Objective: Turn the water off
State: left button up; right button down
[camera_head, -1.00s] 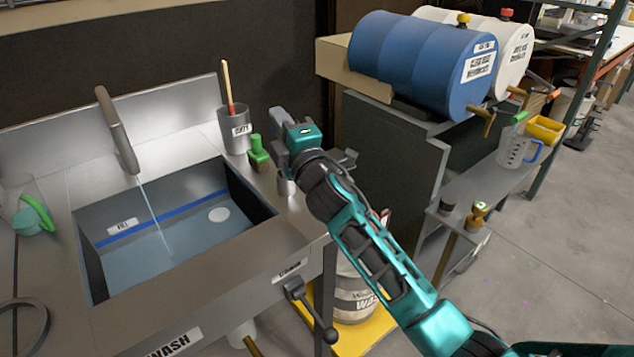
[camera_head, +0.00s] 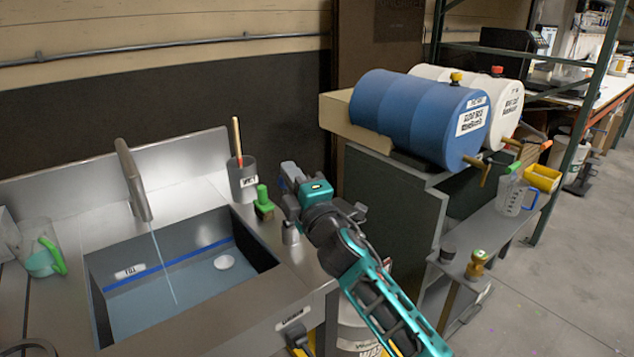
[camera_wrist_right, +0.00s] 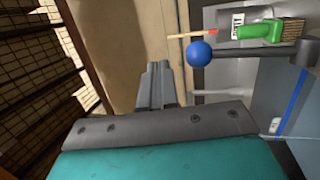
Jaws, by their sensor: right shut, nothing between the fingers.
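The grey faucet (camera_head: 132,180) stands at the back of the sink, and a thin stream of water (camera_head: 163,266) runs from it into the basin. The basin (camera_head: 105,318) holds water. A grey lever (camera_wrist_right: 262,49) with a blue ball end (camera_wrist_right: 199,54) shows in the right wrist view, beside and apart from my fingers. A short metal post (camera_head: 290,233) stands at the sink's right edge, its top hidden by my right gripper. My right gripper (camera_head: 289,174) is above that edge. Its fingers (camera_wrist_right: 159,83) are shut and empty. My left gripper is not in view.
A grey cup (camera_head: 243,182) with a wooden-handled tool and a green-handled brush (camera_head: 264,205) stand close left of my right gripper. A blue drum (camera_head: 415,115) lies on the cabinet to the right. A clear pitcher (camera_head: 35,250) stands at the left.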

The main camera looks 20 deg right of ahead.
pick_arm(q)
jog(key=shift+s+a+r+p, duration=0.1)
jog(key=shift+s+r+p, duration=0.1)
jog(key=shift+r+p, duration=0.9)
pick_arm(e)
jog(key=s+d+r, duration=0.1)
jog(key=s+r, duration=0.3)
jog(key=s, duration=0.5)
jog(key=shift+s+d+r, duration=0.25)
jog(key=shift+s+d, duration=0.1)
jog(key=shift+s, duration=0.05)
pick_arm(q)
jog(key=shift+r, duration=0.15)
